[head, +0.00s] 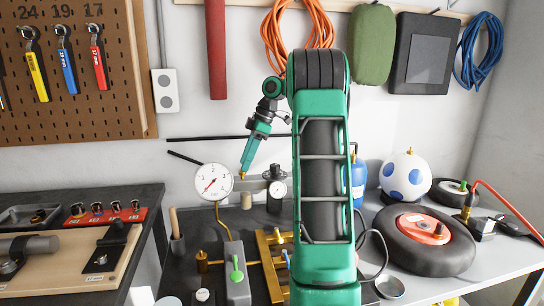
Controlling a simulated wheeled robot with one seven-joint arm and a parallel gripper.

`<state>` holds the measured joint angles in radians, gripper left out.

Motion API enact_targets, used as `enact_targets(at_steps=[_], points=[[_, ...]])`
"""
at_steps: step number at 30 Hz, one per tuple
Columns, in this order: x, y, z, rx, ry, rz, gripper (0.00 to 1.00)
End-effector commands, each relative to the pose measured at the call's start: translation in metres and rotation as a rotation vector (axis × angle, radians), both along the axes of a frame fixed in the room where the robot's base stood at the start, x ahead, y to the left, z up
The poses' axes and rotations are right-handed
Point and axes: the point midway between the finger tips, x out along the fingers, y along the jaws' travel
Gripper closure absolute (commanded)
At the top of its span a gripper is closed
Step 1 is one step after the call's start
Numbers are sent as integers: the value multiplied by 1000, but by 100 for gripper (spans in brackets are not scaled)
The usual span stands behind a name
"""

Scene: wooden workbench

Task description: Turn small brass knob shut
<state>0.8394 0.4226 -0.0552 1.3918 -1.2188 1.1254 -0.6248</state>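My gripper (243,174) points down and left at the end of my green arm, just right of the large white dial gauge (213,181). Its tip is small, and I cannot tell whether the fingers are open or shut, or whether they touch anything. A small brass fitting like a knob (202,262) stands at the left of the brass pipework, low and left of the gripper and apart from it. I cannot tell for certain that it is the task's knob. A brass frame (270,262) lies on the bench, partly hidden by my arm.
A smaller gauge (278,189) stands right of the gripper. A grey block with a green lever (236,272) is in front. A black wheel (420,240) and blue-spotted ball (405,177) are at right. A tool board (70,70) hangs at left.

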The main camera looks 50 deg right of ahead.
Motion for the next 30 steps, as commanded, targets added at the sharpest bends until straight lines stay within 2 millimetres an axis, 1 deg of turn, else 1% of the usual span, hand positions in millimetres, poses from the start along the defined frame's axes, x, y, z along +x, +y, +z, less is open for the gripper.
enact_targets(at_steps=[1,6,9,18,24,30], points=[[-2,-4,6,-1,-3,-1,61],[-6,-11,26,-2,-4,-3,61],[-21,-29,24,0,0,-7,61],[-54,-70,23,0,0,-4,61],[-70,-89,23,1,0,-3,61],[-79,-99,23,1,-1,-2,61]])
